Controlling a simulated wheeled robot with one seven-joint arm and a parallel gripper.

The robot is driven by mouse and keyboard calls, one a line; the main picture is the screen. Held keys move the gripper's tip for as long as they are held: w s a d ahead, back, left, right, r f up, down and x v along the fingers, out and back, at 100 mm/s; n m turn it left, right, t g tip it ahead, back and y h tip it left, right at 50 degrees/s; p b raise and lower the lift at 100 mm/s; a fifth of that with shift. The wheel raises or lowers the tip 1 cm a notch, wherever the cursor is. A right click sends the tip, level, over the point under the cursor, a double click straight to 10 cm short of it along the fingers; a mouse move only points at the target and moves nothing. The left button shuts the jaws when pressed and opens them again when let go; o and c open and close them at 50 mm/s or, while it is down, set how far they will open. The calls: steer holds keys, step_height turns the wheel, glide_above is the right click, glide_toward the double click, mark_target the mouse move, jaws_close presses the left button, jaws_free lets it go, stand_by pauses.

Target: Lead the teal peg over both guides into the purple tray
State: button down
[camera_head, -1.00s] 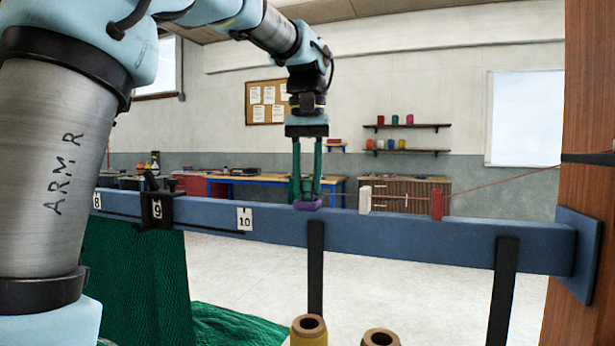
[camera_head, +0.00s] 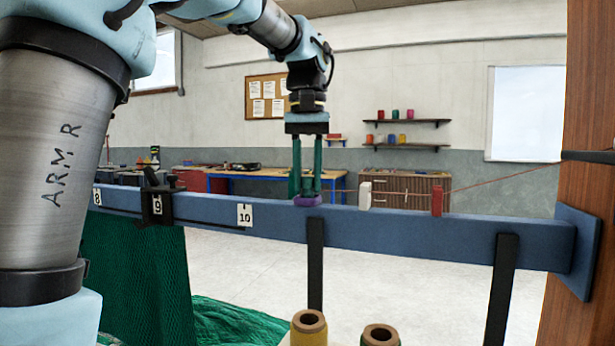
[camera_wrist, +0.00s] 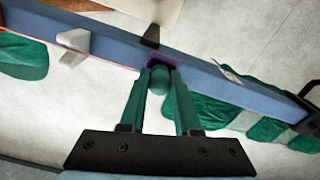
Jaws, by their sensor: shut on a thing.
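My gripper (camera_head: 307,190) is shut on the teal peg, with its fingers pointing down above the blue beam. The peg's rounded end (camera_wrist: 158,80) shows between the fingertips in the wrist view; in the head view I cannot separate it from the green fingers. The purple tray (camera_head: 307,201) sits on the beam directly at the fingertips, and part of it (camera_wrist: 164,60) shows behind the peg. I cannot tell whether the peg touches it. The white guide (camera_head: 365,195) and red guide (camera_head: 437,202) stand on the beam to the right. A thin reddish cord (camera_head: 500,179) runs from the post past both guides toward my gripper.
The blue beam (camera_head: 400,228) ends at the wooden post (camera_head: 578,120) on the right. A black clamp (camera_head: 158,197) and number tags are on its left part. Green netting (camera_head: 140,280) hangs below left. Two spools (camera_head: 308,328) stand at the front.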

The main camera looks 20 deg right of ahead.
steer(key=shift+f, duration=0.2)
stand_by(0.5)
steer(key=c, duration=0.5)
jaws_free()
steer(key=shift+c, duration=0.2)
step_height(320, 180, up, 11)
steer(key=shift+f, duration=0.1)
